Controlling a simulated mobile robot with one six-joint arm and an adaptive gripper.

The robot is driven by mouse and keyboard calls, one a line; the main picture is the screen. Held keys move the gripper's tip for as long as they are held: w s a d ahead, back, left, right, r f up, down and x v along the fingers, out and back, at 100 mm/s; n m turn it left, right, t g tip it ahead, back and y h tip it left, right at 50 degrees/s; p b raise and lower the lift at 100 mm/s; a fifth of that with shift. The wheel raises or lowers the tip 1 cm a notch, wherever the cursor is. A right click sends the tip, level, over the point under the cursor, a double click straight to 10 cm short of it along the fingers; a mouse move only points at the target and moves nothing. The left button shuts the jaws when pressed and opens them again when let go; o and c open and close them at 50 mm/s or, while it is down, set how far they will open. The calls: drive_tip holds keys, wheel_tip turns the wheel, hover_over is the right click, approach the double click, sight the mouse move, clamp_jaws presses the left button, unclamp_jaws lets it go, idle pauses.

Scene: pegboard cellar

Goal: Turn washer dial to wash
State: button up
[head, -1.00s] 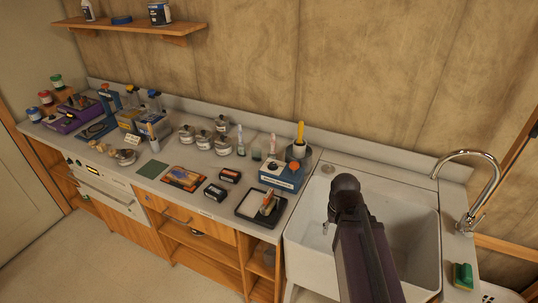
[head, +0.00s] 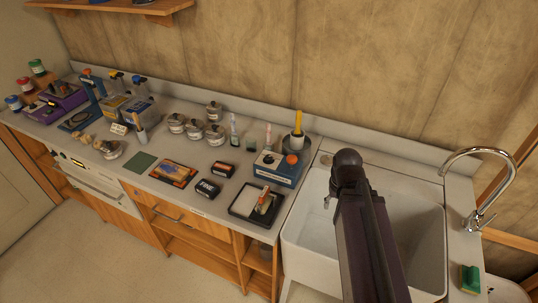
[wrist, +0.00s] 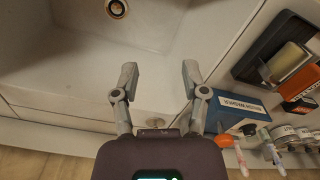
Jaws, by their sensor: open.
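No dial in view can be read as the washer's dial for certain. A blue box with a white label (head: 278,171) and an orange knob (head: 292,159) stands on the counter beside the sink; the blue box also shows in the wrist view (wrist: 240,110), right of my gripper. A white appliance front (head: 98,178) with small dark controls sits under the counter at the left. My gripper (wrist: 160,78) is open and empty, over the sink's rim area in the wrist view. In the head view my arm hides the gripper.
The white sink (head: 415,230) with a chrome tap (head: 475,165) lies at the right. A black tray (head: 256,204), ink boxes (head: 208,189) and several jars (head: 195,130) crowd the counter. A green sponge (head: 470,279) lies right of the sink. The floor in front is clear.

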drive_tip(key=shift+o, duration=1.3)
drive_tip(key=shift+d, duration=0.15)
drive_tip(key=w+a+r+m+y+p, duration=0.2)
drive_tip(key=w+a+m, duration=0.6)
drive_tip(key=w, duration=0.5)
drive_tip(key=w+a+r+m+y+p, duration=0.2)
drive_tip(key=w+a+r+m+p, duration=0.2)
drive_tip(key=w+a+m, duration=0.4)
drive_tip(key=w+r, duration=0.1)
drive_tip(key=w, duration=0.5)
drive_tip(key=shift+a+r+m+y, duration=0.3)
drive_tip(key=shift+a+r+m, duration=0.05)
drive_tip(key=shift+r+m, duration=0.05)
drive_tip(key=b, duration=0.4)
approach(269, 156)
drive_tip(key=b+x, duration=0.8)
drive_tip(key=x, duration=0.1)
drive_tip(key=shift+s, duration=0.1)
drive_tip(key=shift+f, duration=0.1)
